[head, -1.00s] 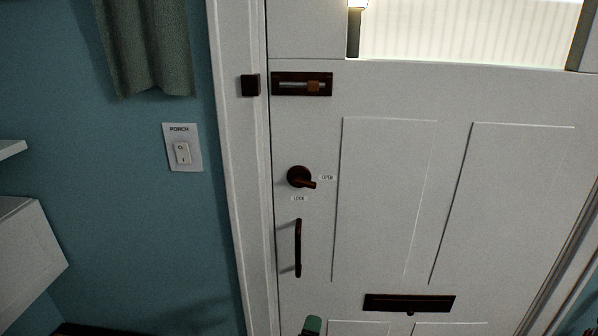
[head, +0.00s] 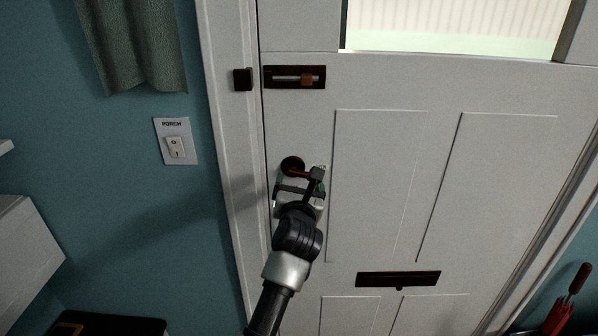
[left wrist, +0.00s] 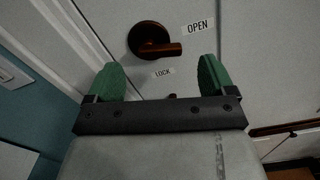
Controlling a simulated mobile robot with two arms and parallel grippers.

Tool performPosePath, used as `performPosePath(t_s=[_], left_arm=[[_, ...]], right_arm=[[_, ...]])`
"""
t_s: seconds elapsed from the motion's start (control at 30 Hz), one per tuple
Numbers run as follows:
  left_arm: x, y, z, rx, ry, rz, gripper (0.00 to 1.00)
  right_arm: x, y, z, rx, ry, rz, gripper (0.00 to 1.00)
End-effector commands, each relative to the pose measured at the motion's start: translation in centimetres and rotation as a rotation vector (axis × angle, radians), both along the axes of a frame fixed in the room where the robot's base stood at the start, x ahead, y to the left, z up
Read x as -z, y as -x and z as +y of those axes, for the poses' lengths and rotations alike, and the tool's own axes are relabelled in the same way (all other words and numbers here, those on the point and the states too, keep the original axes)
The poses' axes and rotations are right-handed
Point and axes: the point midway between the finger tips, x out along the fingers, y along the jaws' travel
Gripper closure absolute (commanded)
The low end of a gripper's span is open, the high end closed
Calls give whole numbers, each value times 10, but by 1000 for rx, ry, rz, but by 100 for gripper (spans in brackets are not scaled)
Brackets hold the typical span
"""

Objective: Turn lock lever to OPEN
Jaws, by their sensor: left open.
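The lock lever (head: 292,164) is a dark bronze round knob with a short handle on the white door. In the left wrist view the lever (left wrist: 152,40) has its handle pointing right, just below the OPEN label (left wrist: 198,26). The LOCK label (left wrist: 162,72) sits below the knob. My left gripper (head: 299,188) is at the door just below the lever and partly covers the labels in the head view. In the left wrist view its green fingers (left wrist: 160,76) are wide apart and empty, with the lever ahead of the gap. Whether they touch the door is unclear.
A dark pull handle below the lever is hidden behind my left arm in the head view. A sliding bolt (head: 296,77) is above, a letter slot (head: 398,279) is lower right, and a porch switch (head: 175,147) is on the blue wall. A red umbrella (head: 560,315) stands at lower right.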

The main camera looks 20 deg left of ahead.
Motion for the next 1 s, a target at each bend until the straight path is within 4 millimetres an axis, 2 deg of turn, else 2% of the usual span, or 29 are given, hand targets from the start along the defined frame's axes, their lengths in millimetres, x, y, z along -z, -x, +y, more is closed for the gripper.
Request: performPosePath(t_s=[0.1, 0.3, 0.67, 0.77, 1.0], left_arm=[[-2, -21, 6, -1, -2, 0, 16], [0, -41, 12, -1, -2, -1, 16], [1, -46, 13, 0, -2, 0, 16], [1, -46, 13, 0, -2, 1, 28], [1, -46, 13, 0, -2, 1, 65]], right_arm=[[-5, 0, 0, 0, 1, 0, 53], [-7, 0, -1, -1, 2, 0, 53], [-7, 0, -3, -2, 4, 0, 53], [-7, 0, -3, -2, 3, 0, 53], [-7, 0, -3, -2, 3, 0, 53]])
